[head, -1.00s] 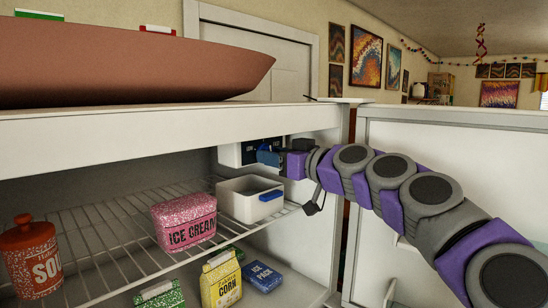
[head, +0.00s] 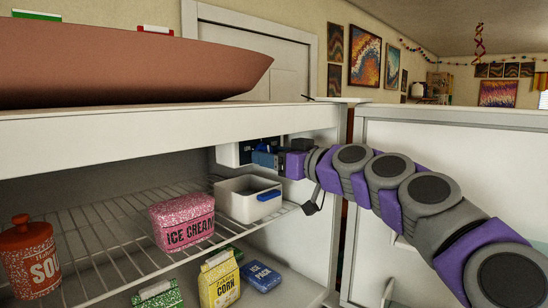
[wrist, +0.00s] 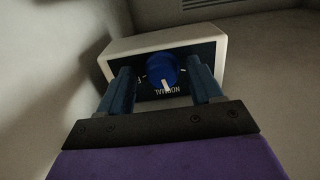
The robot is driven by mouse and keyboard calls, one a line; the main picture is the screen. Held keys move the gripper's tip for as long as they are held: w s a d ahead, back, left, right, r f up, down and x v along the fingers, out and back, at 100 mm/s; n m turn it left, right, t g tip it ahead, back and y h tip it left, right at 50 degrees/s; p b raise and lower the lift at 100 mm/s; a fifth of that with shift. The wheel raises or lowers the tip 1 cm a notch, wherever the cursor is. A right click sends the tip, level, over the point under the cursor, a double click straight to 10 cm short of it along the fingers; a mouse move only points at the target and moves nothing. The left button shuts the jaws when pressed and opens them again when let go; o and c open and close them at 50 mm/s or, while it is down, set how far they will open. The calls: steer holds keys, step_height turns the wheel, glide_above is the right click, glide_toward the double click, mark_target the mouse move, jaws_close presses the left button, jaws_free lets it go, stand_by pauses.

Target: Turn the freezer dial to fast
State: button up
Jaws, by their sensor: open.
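The freezer dial is a round blue knob (wrist: 162,70) with a white pointer line, on the dark face of a white control box (wrist: 150,40) in the wrist view. The pointer lies at the word "NORMAL", which appears upside down. My gripper (wrist: 165,80) is open, with one blue finger on each side of the knob. I cannot tell whether the fingers touch it. In the head view my gripper (head: 266,158) is in front of the control box (head: 228,155) at the back of the freezer, and the knob is hidden.
Below my gripper, a white bin with a blue handle (head: 236,204) and a pink ice cream tub (head: 182,222) stand on the wire shelf (head: 110,245). A red soup container (head: 30,262) is at left. Below are a corn carton (head: 219,284) and an ice pack (head: 261,276).

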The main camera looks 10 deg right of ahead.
steer(key=shift+s, duration=0.1)
steer(key=v, duration=1.7)
steer(key=shift+d+p, duration=0.2)
steer(key=shift+p, duration=0.1)
